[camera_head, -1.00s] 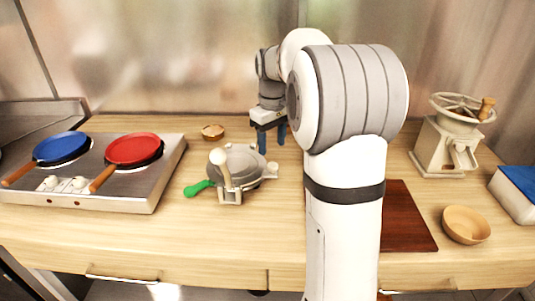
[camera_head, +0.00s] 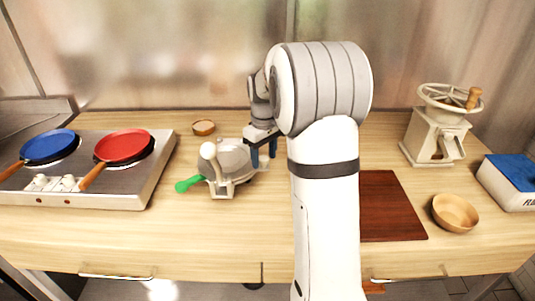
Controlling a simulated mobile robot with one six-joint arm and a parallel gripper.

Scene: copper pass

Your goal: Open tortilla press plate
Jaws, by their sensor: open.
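The tortilla press (camera_head: 231,160) is a grey metal press on the wooden counter, left of my arm. Its round plate looks lowered and closed. A lever with a pale round knob (camera_head: 208,150) rises at its front left, and a green handle (camera_head: 189,184) sticks out to the left. My gripper (camera_head: 263,155) has blue fingers and is open, at the right rear edge of the press. I cannot tell whether a finger touches the press. My arm partly hides the area right of it.
A two-burner stove (camera_head: 146,183) with a blue pan (camera_head: 48,146) and a red pan (camera_head: 124,146) stands at left. A small bowl (camera_head: 204,128) sits behind the press. A brown board (camera_head: 391,207), wooden bowl (camera_head: 455,213), grinder (camera_head: 434,137) and blue-topped box (camera_head: 510,178) are at right.

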